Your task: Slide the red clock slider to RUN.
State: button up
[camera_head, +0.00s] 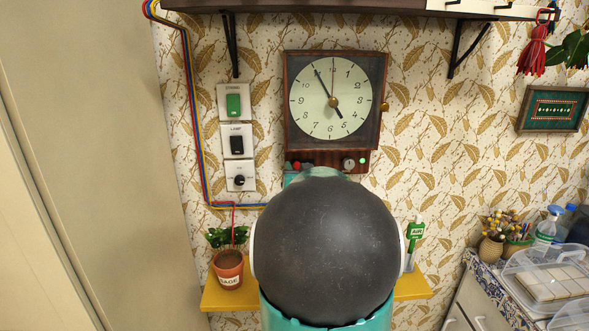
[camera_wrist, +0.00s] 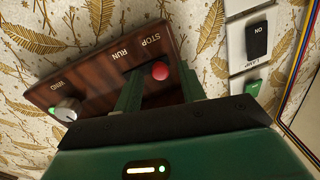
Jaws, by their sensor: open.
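The red clock slider (camera_wrist: 160,71) is a round red knob on the brown wooden panel (camera_wrist: 95,70) below the clock. In the wrist view it is nearer the STOP label than the RUN label. The slider (camera_head: 296,166) also shows at the lower left of the wall clock (camera_head: 333,97) in the head view. My gripper (camera_wrist: 161,76) is open, with its two dark green fingers on either side of the slider. I cannot tell whether either finger touches it. In the head view my dark round arm joint hides most of the gripper.
The WIND knob (camera_wrist: 66,108) is on the same panel. Wall switches (camera_head: 236,146) are left of the clock. A yellow shelf (camera_head: 413,288) below holds a potted plant (camera_head: 228,268). A dark shelf (camera_head: 330,7) runs above.

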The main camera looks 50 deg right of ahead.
jog(key=shift+w+d, duration=0.2)
jog(key=shift+w, duration=0.05)
grip_shut()
